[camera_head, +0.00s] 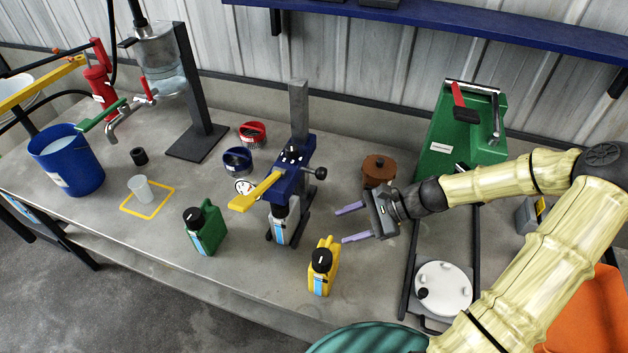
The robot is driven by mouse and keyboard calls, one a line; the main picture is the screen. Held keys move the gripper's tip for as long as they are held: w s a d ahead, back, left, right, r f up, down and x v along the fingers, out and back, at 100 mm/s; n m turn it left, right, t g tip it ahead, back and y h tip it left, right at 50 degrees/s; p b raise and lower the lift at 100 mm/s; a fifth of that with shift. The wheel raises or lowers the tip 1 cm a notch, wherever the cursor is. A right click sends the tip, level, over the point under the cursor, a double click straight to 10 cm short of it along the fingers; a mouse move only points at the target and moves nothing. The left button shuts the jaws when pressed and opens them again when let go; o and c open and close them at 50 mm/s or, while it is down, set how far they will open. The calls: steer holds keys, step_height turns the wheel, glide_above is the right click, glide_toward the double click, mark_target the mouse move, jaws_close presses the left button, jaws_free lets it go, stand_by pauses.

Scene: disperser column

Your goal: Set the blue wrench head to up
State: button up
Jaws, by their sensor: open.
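A blue head (290,174) sits on an upright grey column (299,110) in the middle of the bench. It appears to be the blue wrench head. A yellow lever (257,192) sticks out from it toward the front left, and a black knob (320,173) sits on its right side.
A yellow jug (322,268) stands just in front of my gripper, and a green jug (204,229) stands left of the column. A brown round pot (379,170) is behind the gripper. Red (252,134) and blue (237,160) round containers stand behind left.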

steer(key=w+d+r+m+t+y+b, duration=0.3)
steer(key=w+d+r+m+t+y, duration=0.1)
steer(key=d, duration=0.4)
steer(key=shift+w+r+m+t+y, duration=0.45)
steer(key=shift+w+m+t, duration=0.55)
steer(key=shift+w+t, duration=0.2)
steer(key=shift+w+d, duration=0.1)
steer(key=p, duration=0.2)
glide_toward(314, 170)
steer(key=x, duration=1)
steer(key=shift+f, duration=0.4)
